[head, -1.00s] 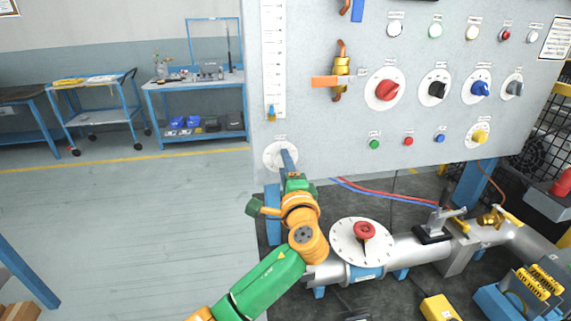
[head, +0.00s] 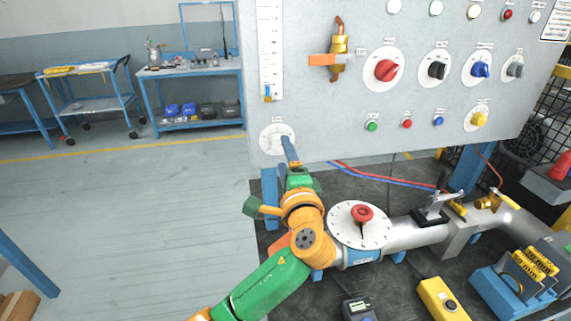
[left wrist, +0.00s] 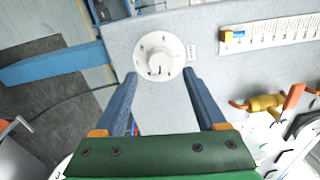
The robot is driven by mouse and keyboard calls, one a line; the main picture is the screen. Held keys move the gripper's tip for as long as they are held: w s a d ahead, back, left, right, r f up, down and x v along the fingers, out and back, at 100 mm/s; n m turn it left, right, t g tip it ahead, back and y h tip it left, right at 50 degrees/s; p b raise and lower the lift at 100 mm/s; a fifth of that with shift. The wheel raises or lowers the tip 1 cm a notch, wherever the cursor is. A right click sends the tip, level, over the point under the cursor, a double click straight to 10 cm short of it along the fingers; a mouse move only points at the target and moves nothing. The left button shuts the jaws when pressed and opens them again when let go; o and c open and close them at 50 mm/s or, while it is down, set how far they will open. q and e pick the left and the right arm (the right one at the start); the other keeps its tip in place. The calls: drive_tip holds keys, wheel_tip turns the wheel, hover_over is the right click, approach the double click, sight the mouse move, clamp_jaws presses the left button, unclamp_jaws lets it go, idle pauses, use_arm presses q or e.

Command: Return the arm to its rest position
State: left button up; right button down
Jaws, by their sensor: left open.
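My left arm reaches up from the bottom of the head view. Its blue-fingered gripper (head: 290,151) is in front of the lower left corner of the grey panel (head: 340,130), at a round white dial knob (head: 270,137). In the left wrist view the gripper (left wrist: 159,75) is open, with its two blue fingers spread and nothing held between them. The white knob (left wrist: 160,57) shows beyond the gap between the fingertips. I cannot tell the exact distance from fingertips to knob. My right gripper is in neither view.
A pipe with a red-knobbed round dial (head: 361,222) lies just right of my left arm. A yellow box (head: 440,300) and a blue tray (head: 492,290) stand at the lower right. Carts and a workbench (head: 190,72) are far back left. The floor (head: 120,215) left of the arm is clear.

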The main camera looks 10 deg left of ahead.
use_arm(q)
drive_tip(key=s+a+f+n+g+h, duration=0.2)
drive_tip(key=s+f+n+g, duration=0.3)
drive_tip(key=f, duration=0.6)
drive_tip(key=s+a+f+n+g+h, duration=0.1)
drive_tip(key=s+a+f+g+h, duration=0.15)
drive_tip(key=s+f, duration=0.75)
drive_tip(key=s+a+f+n+g+h, duration=0.1)
drive_tip(key=s+f+n+g, duration=0.3)
drive_tip(key=s, duration=0.5)
drive_tip(key=s+a+f+n+g+h, duration=0.1)
drive_tip(key=s+f+n+g+h, duration=0.15)
drive_tip(key=s+f, duration=0.45)
wheel_tip(320, 180, down, 15)
drive_tip(key=s, duration=0.3)
drive_tip(key=s+a+f+g+y, duration=0.1)
drive_tip(key=s+a+f+g, duration=0.1)
drive_tip(key=s+f, duration=0.9)
drive_tip(key=shift+s+a+f, duration=0.25)
drive_tip(key=shift+s, duration=0.4)
